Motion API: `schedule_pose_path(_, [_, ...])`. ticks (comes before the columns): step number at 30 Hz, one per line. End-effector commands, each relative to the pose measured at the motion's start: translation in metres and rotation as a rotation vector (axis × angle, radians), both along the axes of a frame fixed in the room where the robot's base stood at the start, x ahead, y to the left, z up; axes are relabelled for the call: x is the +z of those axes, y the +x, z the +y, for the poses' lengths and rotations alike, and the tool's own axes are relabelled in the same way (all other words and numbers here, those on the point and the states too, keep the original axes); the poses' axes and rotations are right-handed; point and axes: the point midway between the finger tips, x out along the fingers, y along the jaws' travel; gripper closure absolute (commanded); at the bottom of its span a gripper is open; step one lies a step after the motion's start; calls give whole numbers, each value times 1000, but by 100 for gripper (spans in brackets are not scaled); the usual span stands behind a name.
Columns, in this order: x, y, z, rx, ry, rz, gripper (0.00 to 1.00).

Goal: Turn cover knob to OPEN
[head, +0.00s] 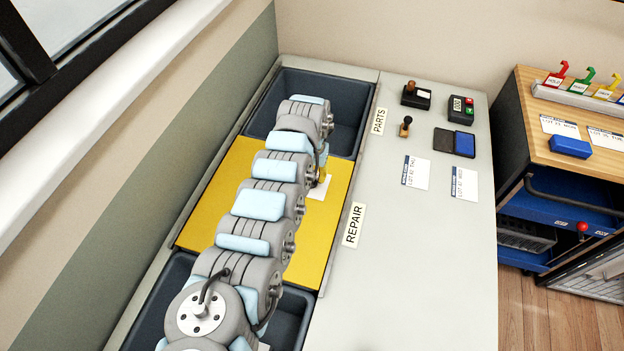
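A flat yellow panel (222,187), which looks like the cover, lies between two dark bins on the bench. A white label (321,188) shows at its right side, its print too small to read. A small brass-coloured part (322,174) stands just above the label, partly behind my arm; it may be the knob, but its setting cannot be read. My arm reaches over the panel and bends down near the far bin. My gripper (321,158) is mostly hidden by the arm, close to the brass-coloured part. I cannot tell whether it touches it or how its fingers stand.
The far bin (262,117) has a PARTS label (379,121); a REPAIR label (354,224) lies beside the panel. Stamps (405,126), a blue ink pad (464,143) and cards (415,172) lie on the bench's right side. The front right bench top is clear.

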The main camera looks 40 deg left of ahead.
Motion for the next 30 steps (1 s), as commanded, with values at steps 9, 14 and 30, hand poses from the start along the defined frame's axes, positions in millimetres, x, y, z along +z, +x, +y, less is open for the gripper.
schedule_pose_path(9, [-21, -1, -1, -1, -1, 3, 59])
schedule_pose_path(14, [-21, -1, 0, 0, -1, 2, 59])
schedule_pose_path(30, [-21, -1, 0, 1, 0, 1, 100])
